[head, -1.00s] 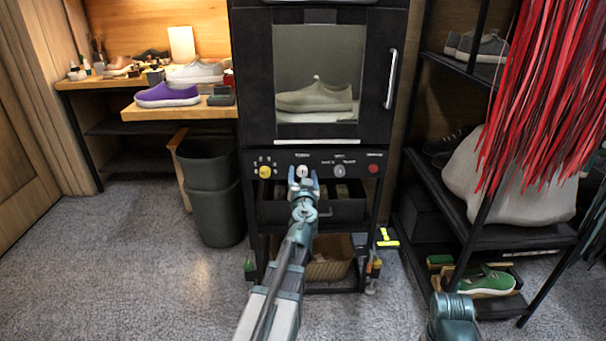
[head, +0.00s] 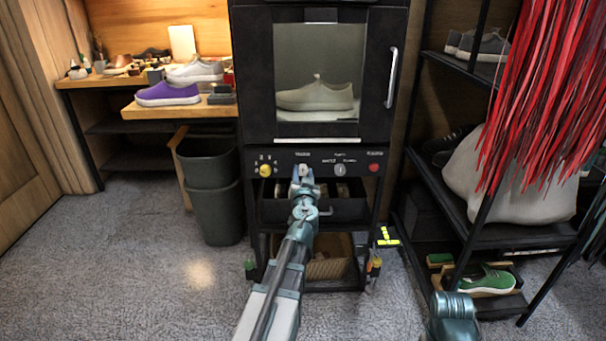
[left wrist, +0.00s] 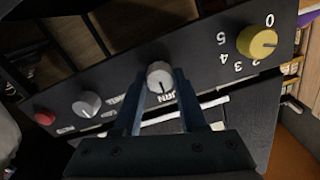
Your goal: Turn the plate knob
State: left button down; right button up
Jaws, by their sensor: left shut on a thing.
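The plate knob (left wrist: 159,76) is a small round light-grey knob on the black control panel (head: 325,158) below the oven-like cabinet. In the left wrist view it sits between the fingertips, with a lettered label beside it, partly covered. My left gripper (left wrist: 158,84) is shut on this knob. In the head view my left gripper (head: 303,174) reaches up to the panel and hides most of the knob. My right gripper is out of view.
A yellow numbered dial (head: 265,170) is left of the gripper; a grey knob (head: 340,170) and red button (head: 374,167) are right. Above, a grey sneaker (head: 315,96) stands behind the window. Below is an open dark drawer (head: 335,208). A bin (head: 210,190) stands left.

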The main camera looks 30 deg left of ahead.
pick_arm(q)
jog(key=m, duration=0.4)
jog(key=shift+m, duration=0.3)
jog(key=m, duration=0.4)
jog(key=shift+d+m, duration=0.1)
jog(key=shift+m, duration=0.2)
jog(key=m, duration=0.4)
jog(key=shift+f+m, duration=0.1)
jog(key=shift+m, duration=1.9)
jog(key=shift+c, duration=2.3)
grip_release()
jog(key=shift+s, duration=0.1)
